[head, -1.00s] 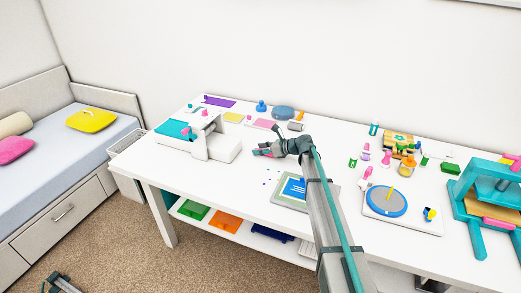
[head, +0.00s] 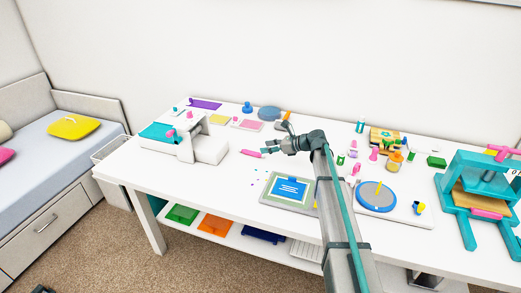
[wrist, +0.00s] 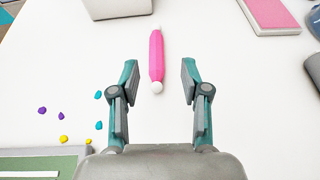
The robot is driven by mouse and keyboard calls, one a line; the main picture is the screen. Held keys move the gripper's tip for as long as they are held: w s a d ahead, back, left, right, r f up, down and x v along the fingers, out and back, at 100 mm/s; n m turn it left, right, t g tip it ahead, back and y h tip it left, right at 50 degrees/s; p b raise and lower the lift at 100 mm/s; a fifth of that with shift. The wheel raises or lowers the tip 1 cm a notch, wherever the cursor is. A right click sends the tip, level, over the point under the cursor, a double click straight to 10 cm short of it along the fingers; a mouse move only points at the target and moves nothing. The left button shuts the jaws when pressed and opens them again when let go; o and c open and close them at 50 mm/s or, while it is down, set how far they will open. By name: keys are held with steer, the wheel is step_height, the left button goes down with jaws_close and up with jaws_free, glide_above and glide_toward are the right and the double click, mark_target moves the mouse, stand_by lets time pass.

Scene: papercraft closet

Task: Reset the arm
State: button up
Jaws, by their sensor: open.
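My gripper (head: 268,149) is over the middle of the white table, with my arm reaching in from the lower right. In the wrist view my gripper (wrist: 157,85) has its two fingers wide apart. A pink stick with white ends (wrist: 156,55) lies on the table, apart from both fingers, in the gap between them and beyond. It also shows in the head view (head: 251,153) just left of the fingers. Nothing is held.
A white machine with a teal plate (head: 205,147) stands at the left. A framed blue card (head: 290,188) lies in front, with several small coloured bits beside it. A blue turntable (head: 376,196) and a teal press (head: 485,195) stand at the right.

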steer(key=shift+s+d+r, duration=0.1)
steer(key=shift+d, duration=0.15)
